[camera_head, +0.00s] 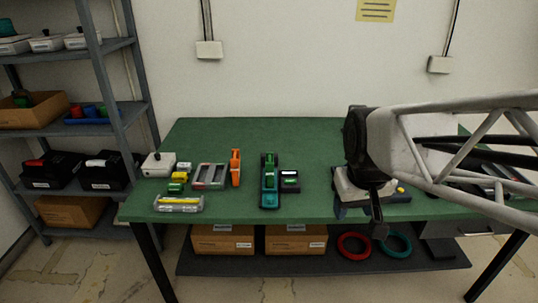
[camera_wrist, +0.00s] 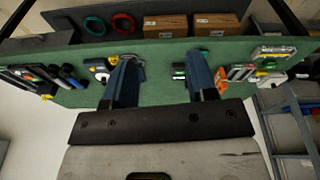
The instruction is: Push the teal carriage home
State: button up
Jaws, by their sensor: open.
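The teal carriage (camera_head: 269,198) sits at the near end of a dark upright-running track near the middle of the green bench. A green block (camera_head: 269,160) shows at the track's far end. A small black unit with a pale display (camera_head: 290,178) stands beside it on the right. My gripper (camera_head: 357,209) is over the bench to the right of the carriage, apart from it. In the wrist view my gripper (camera_wrist: 163,65) shows two blue fingers spread apart with nothing between them. There, the right finger hides most of the carriage.
An orange tool (camera_head: 235,168), a grey tray (camera_head: 209,176) and a white box (camera_head: 158,164) stand left of the carriage. Bare green bench (camera_head: 310,145) lies behind the carriage. My arm covers the right side.

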jog(key=w+a+f+n, duration=0.2)
jog(key=w+a, duration=0.1)
jog(key=w, duration=0.8)
jog(key=n+g, duration=0.2)
jog(key=n, duration=0.3)
send_near(270, 197)
jog(key=shift+s+d, duration=0.1)
jog(key=shift+d, duration=0.05)
jog(key=shift+w+a+f+n, duration=0.25)
jog(key=shift+f+n, duration=0.05)
jog(key=shift+f, duration=0.1)
jog(key=shift+f, duration=3.9)
